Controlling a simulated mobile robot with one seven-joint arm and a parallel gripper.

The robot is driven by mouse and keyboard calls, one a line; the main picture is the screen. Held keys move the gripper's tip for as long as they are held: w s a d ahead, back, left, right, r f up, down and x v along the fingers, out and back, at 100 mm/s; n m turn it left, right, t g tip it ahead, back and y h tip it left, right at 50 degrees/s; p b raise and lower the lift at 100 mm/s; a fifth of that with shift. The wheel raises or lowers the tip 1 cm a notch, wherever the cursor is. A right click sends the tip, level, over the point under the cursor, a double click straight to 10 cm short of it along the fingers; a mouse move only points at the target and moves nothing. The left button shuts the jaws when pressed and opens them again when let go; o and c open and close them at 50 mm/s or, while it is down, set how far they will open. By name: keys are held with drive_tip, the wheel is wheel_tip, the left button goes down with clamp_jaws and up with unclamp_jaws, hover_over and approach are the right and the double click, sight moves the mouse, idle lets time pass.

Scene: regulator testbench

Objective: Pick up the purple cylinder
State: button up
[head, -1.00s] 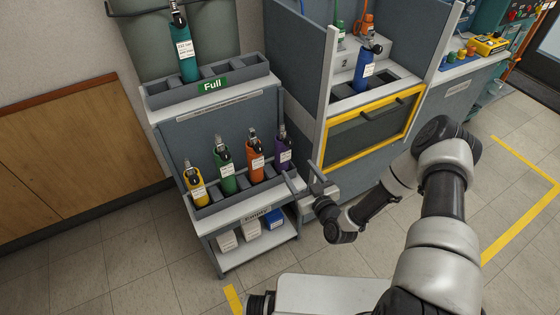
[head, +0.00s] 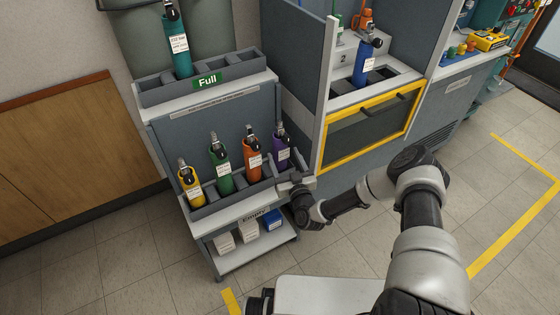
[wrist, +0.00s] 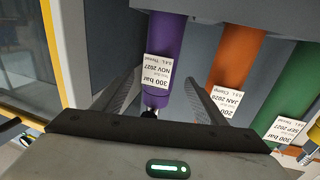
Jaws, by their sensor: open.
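The purple cylinder (head: 282,152) stands at the right end of the lower rack, with a white label and a dark valve on top. In the head view my gripper (head: 290,182) is at the rack's front right corner, just in front of the cylinder's lower part. In the wrist view the purple cylinder (wrist: 165,38) lies between the two spread fingers of my gripper (wrist: 163,88), its label reading 300 bar, NOV 2027. The fingers are open and I see no clear contact. Its valve is partly hidden by the gripper body.
An orange cylinder (head: 251,158) stands close left of the purple one, then green (head: 221,168) and yellow (head: 190,183) ones. The grey bench side panel (head: 297,50) rises on the right. The upper rack holds a teal cylinder (head: 177,45); a blue one (head: 364,67) stands on the bench.

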sight(281, 127)
drive_tip(key=shift+b+x, duration=0.55)
drive_tip(key=shift+x, duration=2.2)
drive_tip(key=shift+d+r, duration=0.1)
drive_tip(key=shift+r, duration=0.05)
drive_tip(key=c, duration=1.2)
drive_tip(key=shift+w+r, duration=0.1)
drive_tip(key=shift+r, duration=0.05)
drive_tip(key=shift+c, duration=0.6)
wheel_tip(281, 127, up, 10)
drive_tip(key=shift+p, duration=1.2)
